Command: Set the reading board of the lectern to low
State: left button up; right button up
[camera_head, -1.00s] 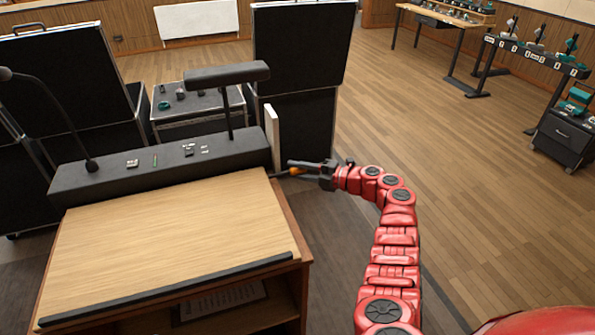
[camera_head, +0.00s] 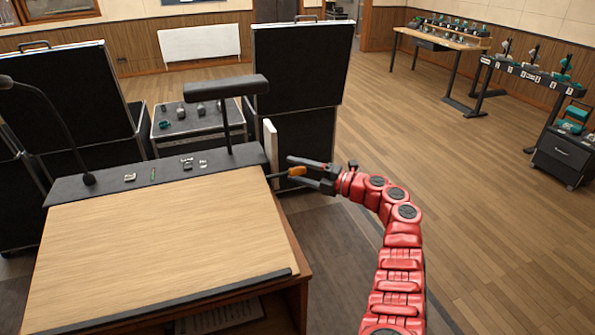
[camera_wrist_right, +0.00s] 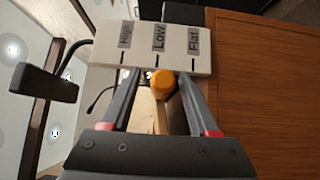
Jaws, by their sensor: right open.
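The lectern's reading board (camera_head: 165,235) is a pale wood panel with a dark front lip, tilted, its far edge level with the dark console top. On its right side a lever with an orange knob (camera_head: 297,171) sticks out. In the right wrist view, the knob (camera_wrist_right: 163,82) is close to the Low mark on the white scale plate (camera_wrist_right: 150,45), slightly toward Flat; the plate reads High, Low, Flat. My right gripper (camera_head: 302,172) is open, its fingers on either side of the knob; I see gaps there. My left gripper is out of view.
A gooseneck microphone (camera_head: 45,110) and a lamp (camera_head: 215,88) stand on the console. Black cases (camera_head: 300,70) stand behind the lectern. The wood floor (camera_head: 440,190) on the right is clear, with benches further back.

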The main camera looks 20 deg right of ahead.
jog(key=shift+s+d+f, duration=0.1)
jog(key=shift+s+d, duration=0.05)
jog(key=shift+d, duration=0.05)
jog(key=b+v, duration=0.4)
jog(key=v, duration=1.3)
jog(key=shift+a, duration=0.1)
